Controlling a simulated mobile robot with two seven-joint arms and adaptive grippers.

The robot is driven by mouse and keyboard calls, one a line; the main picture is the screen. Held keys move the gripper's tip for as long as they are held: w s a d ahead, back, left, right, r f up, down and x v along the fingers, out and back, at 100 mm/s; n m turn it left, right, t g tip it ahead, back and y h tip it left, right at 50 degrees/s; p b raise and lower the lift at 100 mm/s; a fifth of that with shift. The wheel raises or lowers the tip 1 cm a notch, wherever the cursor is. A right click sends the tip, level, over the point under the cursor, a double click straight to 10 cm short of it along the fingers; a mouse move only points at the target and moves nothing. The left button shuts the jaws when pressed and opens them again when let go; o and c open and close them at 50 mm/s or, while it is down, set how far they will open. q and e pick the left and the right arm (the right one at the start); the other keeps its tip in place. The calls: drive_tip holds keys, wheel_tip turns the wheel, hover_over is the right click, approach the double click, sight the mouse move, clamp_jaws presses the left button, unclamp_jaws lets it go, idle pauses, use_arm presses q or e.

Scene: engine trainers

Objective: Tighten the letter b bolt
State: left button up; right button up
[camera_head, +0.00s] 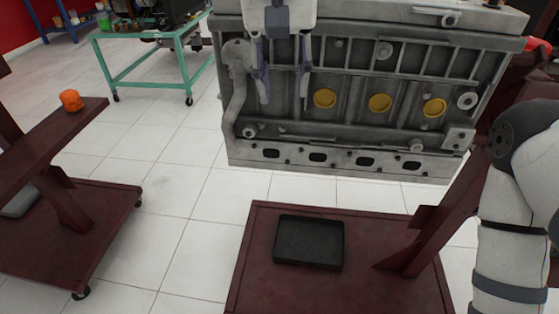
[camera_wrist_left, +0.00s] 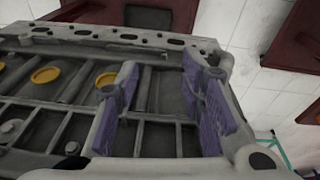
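The grey engine block (camera_head: 345,135) hangs across the upper middle of the head view and fills much of the left wrist view (camera_wrist_left: 60,110). Several bolt-like heads show on it, such as one at lower left (camera_head: 249,130) and one at lower right (camera_head: 415,146). I can read no letters, so I cannot tell which is bolt b. My left gripper (camera_head: 283,88) is in front of the block's left part, pointing down. Its two purple-padded fingers are apart with nothing between them, also in the left wrist view (camera_wrist_left: 163,95). My right gripper is out of view.
A dark red stand base (camera_head: 255,285) with a black tray (camera_head: 308,242) is below the block. Another red stand (camera_head: 50,150) with an orange part (camera_head: 71,100) is at left. A green-framed cart (camera_head: 150,75) stands behind. Tiled floor is clear between them.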

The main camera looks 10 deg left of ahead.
use_arm(q)
drive_tip(key=s+f+m+g+h, duration=0.1)
drive_tip(key=s+f, duration=0.2)
drive_tip(key=f, duration=1.3)
drive_tip(key=shift+s+f+g+h, duration=0.15)
drive_tip(key=shift+g+h, duration=0.15)
drive_tip(key=shift+a, duration=0.1)
